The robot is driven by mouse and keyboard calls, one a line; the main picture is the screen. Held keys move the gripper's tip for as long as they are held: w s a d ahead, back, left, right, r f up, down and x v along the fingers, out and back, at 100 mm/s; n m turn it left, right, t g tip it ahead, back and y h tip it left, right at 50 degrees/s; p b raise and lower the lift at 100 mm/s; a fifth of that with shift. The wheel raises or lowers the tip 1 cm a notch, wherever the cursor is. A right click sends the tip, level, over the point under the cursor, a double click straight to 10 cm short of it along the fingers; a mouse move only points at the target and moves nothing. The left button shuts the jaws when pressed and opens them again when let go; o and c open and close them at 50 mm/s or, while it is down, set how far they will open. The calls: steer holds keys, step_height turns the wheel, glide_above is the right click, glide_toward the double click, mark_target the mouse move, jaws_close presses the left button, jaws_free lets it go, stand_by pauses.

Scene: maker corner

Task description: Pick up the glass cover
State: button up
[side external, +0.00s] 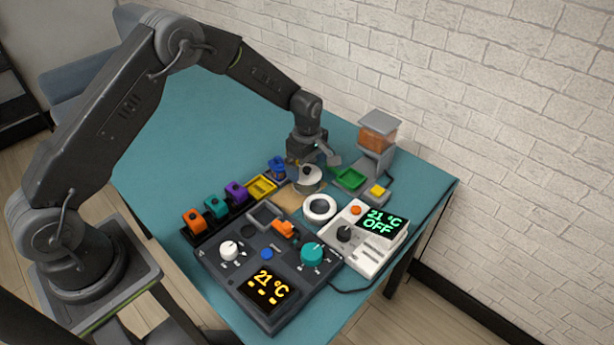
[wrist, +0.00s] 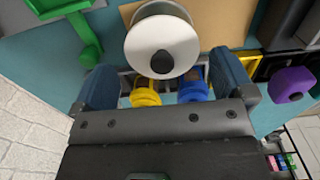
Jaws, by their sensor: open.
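The glass cover (side external: 309,180) is a round, pale lid with a dark knob, over a tan board. In the wrist view the cover (wrist: 162,35) shows as a whitish disc with its black knob facing the camera. My gripper (side external: 305,163) is at the cover in the side view, and its fingertips are partly hidden there. In the wrist view my gripper (wrist: 164,72) is open, with one dark blue finger on each side of the knob and nothing held. I cannot tell whether the fingers touch the cover.
Beside it are a green tray (side external: 349,178), a dispenser (side external: 377,138) with orange contents and a white ring (side external: 320,207). Orange, teal and purple (side external: 236,190) blocks stand in a row at left. Two control panels are in front. The table's back left (side external: 220,120) is clear.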

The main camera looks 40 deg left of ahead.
mark_target(307, 178)
step_height(307, 178, down, 5)
steer(key=shift+s+f, duration=0.1)
steer(key=shift+s, duration=0.05)
steer(key=c, duration=0.8)
